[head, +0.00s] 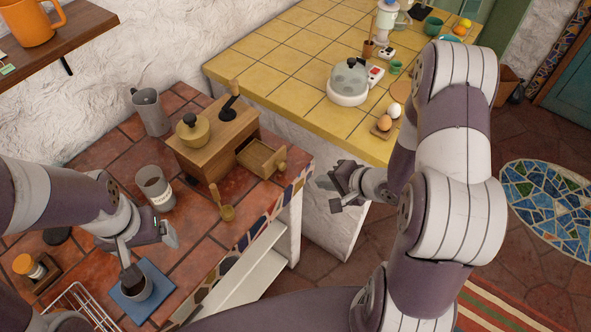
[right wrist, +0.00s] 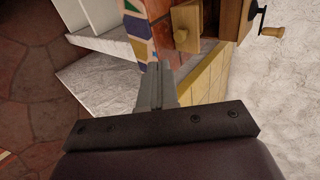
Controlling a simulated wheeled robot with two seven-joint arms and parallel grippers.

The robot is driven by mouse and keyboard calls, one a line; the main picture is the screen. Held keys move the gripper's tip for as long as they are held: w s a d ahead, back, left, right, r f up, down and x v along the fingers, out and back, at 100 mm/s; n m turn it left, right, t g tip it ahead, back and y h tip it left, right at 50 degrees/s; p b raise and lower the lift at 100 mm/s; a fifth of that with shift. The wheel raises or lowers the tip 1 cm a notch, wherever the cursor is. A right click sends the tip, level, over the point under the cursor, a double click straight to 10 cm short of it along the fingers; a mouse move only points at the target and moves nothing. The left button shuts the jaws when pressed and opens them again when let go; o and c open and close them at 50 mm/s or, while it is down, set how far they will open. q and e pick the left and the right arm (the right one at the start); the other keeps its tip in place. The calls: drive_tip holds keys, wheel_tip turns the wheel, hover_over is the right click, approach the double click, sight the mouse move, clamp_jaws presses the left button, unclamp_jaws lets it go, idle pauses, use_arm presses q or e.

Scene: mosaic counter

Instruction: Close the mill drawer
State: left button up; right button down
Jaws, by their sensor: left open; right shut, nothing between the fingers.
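The wooden coffee mill (head: 213,140) stands on the red-tiled counter. Its drawer (head: 262,157) sticks out to the right, open, with a round wooden knob (head: 281,165) on its front. My right gripper (head: 332,190) is right of the knob, off the counter edge, apart from it and empty. In the right wrist view its fingers (right wrist: 157,85) are together, and the knob (right wrist: 186,27) shows beyond the fingertips, a little to the right. My left gripper (head: 148,247) is open above the counter's front, over a grey cup with something dark in it (head: 133,283).
A glass jar (head: 155,188), a metal jug (head: 150,112) and a wooden scoop (head: 222,203) stand or lie around the mill. A blue mat (head: 160,280) and a wire rack (head: 80,305) are at the front. The yellow counter (head: 290,75) is behind right.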

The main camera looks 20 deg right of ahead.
drive_tip(key=w+d+x, duration=0.1)
drive_tip(key=x, duration=0.7)
drive_tip(key=p, duration=0.2)
approach(264, 162)
wheel_tip(264, 162, down, 2)
drive_tip(key=s+d, duration=0.2)
use_arm(q)
drive_tip(key=shift+w+d+r, duration=0.45)
drive_tip(key=shift+d+r, duration=0.05)
drive_tip(key=shift+r, duration=0.2)
use_arm(e)
drive_tip(key=shift+f, duration=0.1)
use_arm(q)
drive_tip(key=shift+a, duration=0.1)
use_arm(e)
drive_tip(key=shift+s+a, duration=0.1)
drive_tip(key=w+a, duration=0.4)
drive_tip(key=w, duration=0.1)
drive_tip(key=w+a, duration=0.2)
drive_tip(key=w, duration=0.1)
drive_tip(key=shift+w+a+b, duration=0.15)
drive_tip(key=shift+a+b, duration=0.05)
drive_tip(key=shift+b, duration=0.1)
use_arm(q)
drive_tip(key=shift+s+d, duration=0.2)
